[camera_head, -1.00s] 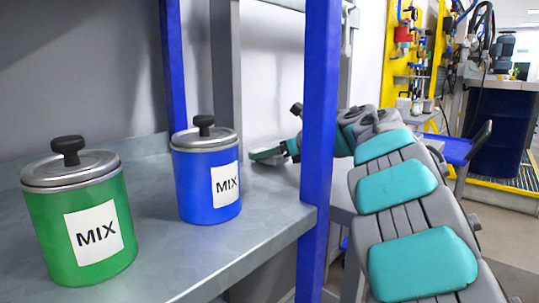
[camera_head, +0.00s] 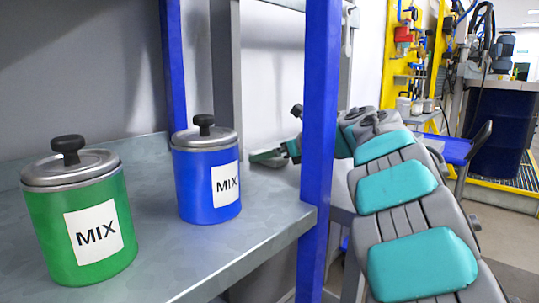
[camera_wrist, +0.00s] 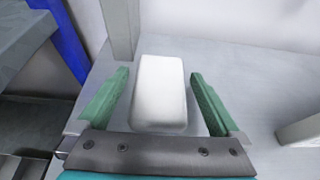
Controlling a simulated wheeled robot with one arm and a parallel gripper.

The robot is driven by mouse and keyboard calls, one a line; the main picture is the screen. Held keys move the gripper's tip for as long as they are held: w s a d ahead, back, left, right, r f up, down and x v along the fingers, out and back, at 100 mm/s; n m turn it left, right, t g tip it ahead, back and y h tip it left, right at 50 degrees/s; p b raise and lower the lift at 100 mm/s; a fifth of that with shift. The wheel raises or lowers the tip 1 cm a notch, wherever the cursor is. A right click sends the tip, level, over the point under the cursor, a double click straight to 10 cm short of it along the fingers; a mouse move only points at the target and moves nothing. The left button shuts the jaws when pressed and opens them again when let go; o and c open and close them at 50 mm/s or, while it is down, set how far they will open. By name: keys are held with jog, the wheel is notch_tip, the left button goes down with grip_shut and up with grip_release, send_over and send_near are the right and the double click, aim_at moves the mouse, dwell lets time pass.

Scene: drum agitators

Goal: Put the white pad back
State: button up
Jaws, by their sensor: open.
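The white pad (camera_wrist: 158,92) is a rounded white block in the wrist view. It lies on a pale grey surface (camera_wrist: 245,100). My gripper (camera_wrist: 160,76) is open, with one green finger on each side of the pad. A gap shows between the pad and each finger. In the head view my gripper (camera_head: 268,158) is low over the far end of the metal shelf, partly behind the blue post. The pad cannot be made out in the head view.
A green MIX drum (camera_head: 80,215) and a blue MIX drum (camera_head: 205,180) stand on the grey shelf (camera_head: 215,255). A blue upright post (camera_head: 318,130) stands in front of my arm. In the wrist view a grey post (camera_wrist: 121,25) rises beyond the left finger, and a pale block (camera_wrist: 300,130) is at right.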

jog(key=b+v, duration=0.2)
jog(key=v, duration=0.9)
jog(key=shift+r, duration=0.15)
jog(key=shift+s+d+r, duration=0.25)
jog(key=shift+s+d, duration=0.05)
